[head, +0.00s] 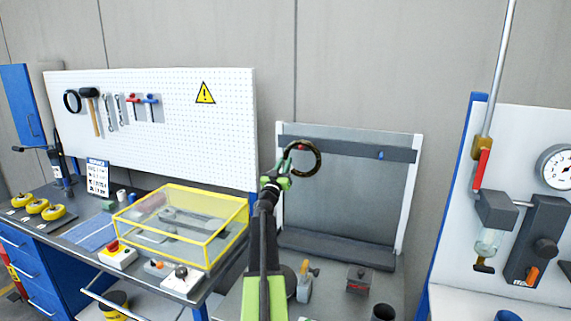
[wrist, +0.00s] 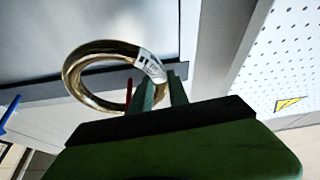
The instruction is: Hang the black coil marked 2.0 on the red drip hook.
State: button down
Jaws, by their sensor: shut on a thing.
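A ring-shaped coil (head: 319,158) is in my gripper in front of the rack's upper bar. It looks dark with gold in the head view and shiny brass-gold in the wrist view (wrist: 72,78). Its white label (wrist: 150,66) is by the jaws; I cannot read its mark. My gripper (head: 288,172) is shut on the coil's edge, and its jaws (wrist: 160,88) show in the wrist view. A thin red piece (wrist: 129,92), likely the red hook, shows through the ring's opening. I cannot tell whether the coil is around it or only in front.
A blue hook (head: 381,155) sits on the rack's dark upper bar (head: 350,148), right of the coil. A yellow-framed clear box (head: 180,222) stands on the left bench. Small items, including a dark box (head: 360,279), stand below the rack. A gauge panel (head: 520,140) is at right.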

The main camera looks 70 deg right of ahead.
jog(key=c, duration=1.2)
grip_release()
jog(key=b+v, duration=0.6)
jog(key=v, duration=1.1)
jog(key=shift+a+f+b, duration=0.1)
jog(key=shift+a+b, duration=0.1)
jog(key=shift+b, duration=0.1)
